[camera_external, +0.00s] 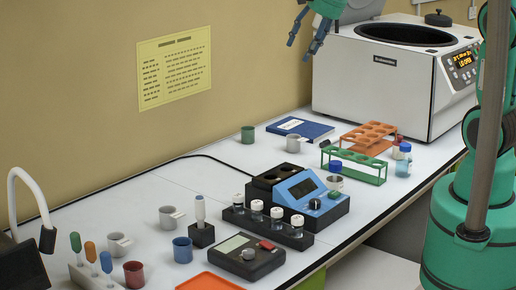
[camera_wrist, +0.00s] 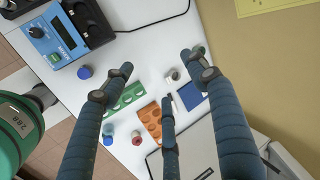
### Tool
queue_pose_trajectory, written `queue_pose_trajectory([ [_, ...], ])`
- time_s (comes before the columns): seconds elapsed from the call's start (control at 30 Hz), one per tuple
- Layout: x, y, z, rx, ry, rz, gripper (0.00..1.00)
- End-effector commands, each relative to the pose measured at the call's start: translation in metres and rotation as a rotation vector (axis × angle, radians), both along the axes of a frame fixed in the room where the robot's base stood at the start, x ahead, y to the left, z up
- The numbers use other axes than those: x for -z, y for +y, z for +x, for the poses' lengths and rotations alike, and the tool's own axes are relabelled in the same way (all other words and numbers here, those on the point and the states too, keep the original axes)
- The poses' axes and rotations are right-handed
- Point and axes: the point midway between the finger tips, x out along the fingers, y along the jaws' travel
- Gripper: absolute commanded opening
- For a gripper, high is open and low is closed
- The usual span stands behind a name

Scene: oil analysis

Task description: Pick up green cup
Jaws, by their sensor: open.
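The green cup (camera_external: 247,134) stands upright on the white bench near the yellow wall, left of a white mug (camera_external: 294,143). In the wrist view a small green edge, likely this cup (camera_wrist: 201,49), shows behind one finger and is mostly hidden. My gripper (camera_external: 303,44) is open and empty, high above the bench, up and to the right of the cup. Its blue-grey fingers are spread in the wrist view (camera_wrist: 158,75), with nothing between them.
A blue book (camera_external: 300,128), an orange rack (camera_external: 368,137) and a green rack (camera_external: 354,167) lie to the right of the cup. A large white centrifuge (camera_external: 375,85) stands behind. A blue device (camera_external: 298,190) is in front. Bench left of the cup is fairly clear.

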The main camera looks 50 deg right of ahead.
Motion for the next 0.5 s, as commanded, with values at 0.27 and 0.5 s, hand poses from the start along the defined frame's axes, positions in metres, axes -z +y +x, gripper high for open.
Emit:
queue_pose_trajectory([
  [0.27,0.015,-0.018,0.068,0.257,0.041,0.129,0.58],
  [0.5,0.040,-0.035,0.121,0.483,0.072,0.236,0.58],
])
